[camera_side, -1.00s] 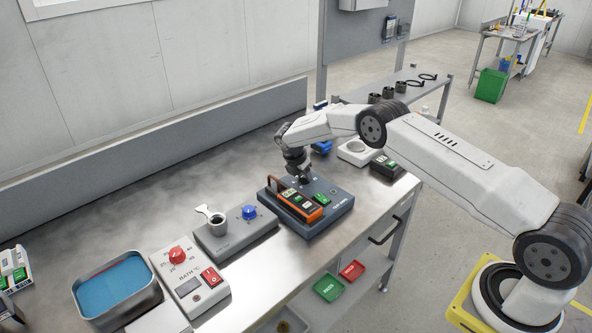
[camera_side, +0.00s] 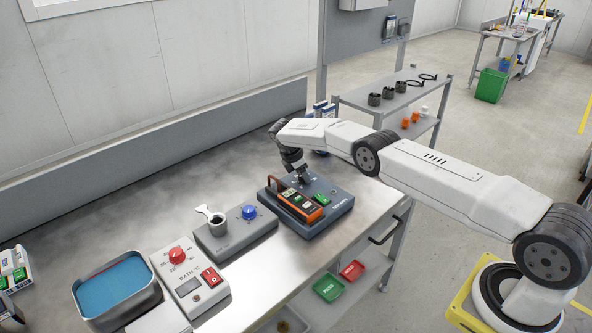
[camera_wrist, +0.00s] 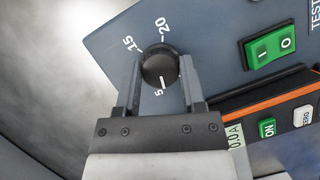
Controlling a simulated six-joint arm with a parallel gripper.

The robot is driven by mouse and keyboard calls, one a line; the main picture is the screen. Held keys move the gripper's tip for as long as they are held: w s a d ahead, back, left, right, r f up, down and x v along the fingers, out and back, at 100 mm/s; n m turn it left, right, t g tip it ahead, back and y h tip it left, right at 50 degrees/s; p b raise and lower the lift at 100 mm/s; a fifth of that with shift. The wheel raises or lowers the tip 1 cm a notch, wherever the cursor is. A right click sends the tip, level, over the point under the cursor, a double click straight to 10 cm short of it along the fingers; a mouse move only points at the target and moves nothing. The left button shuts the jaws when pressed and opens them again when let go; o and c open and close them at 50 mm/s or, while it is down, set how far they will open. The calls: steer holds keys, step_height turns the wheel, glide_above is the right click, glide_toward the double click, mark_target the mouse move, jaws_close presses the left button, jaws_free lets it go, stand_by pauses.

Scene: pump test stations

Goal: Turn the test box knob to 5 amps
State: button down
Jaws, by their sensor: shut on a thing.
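The round black knob (camera_wrist: 155,62) with a white pointer line is on the dark blue-grey test box (camera_wrist: 205,35). Its pointer is aimed at the printed 5. The marks 15 and 20 also show; no 10 is visible. My gripper (camera_wrist: 160,70) is shut on the knob, one finger on each side. In the side view, my gripper (camera_side: 304,179) reaches down, tilted, to the back of the test box (camera_side: 340,201); the knob is too small to make out there. A green rocker switch (camera_wrist: 270,46) is on the box.
An orange-and-black meter (camera_side: 300,206) lies on the box beside my gripper; its partly visible display reads about 0.0A. A grey unit with a blue knob (camera_side: 249,212) and a bath controller with a red knob (camera_side: 177,255) stand to the left.

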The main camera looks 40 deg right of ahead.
mark_target(294, 183)
steer(key=shift+m, duration=0.3)
stand_by(0.5)
steer(key=shift+c, duration=1)
jaws_free()
steer(key=v, duration=0.8)
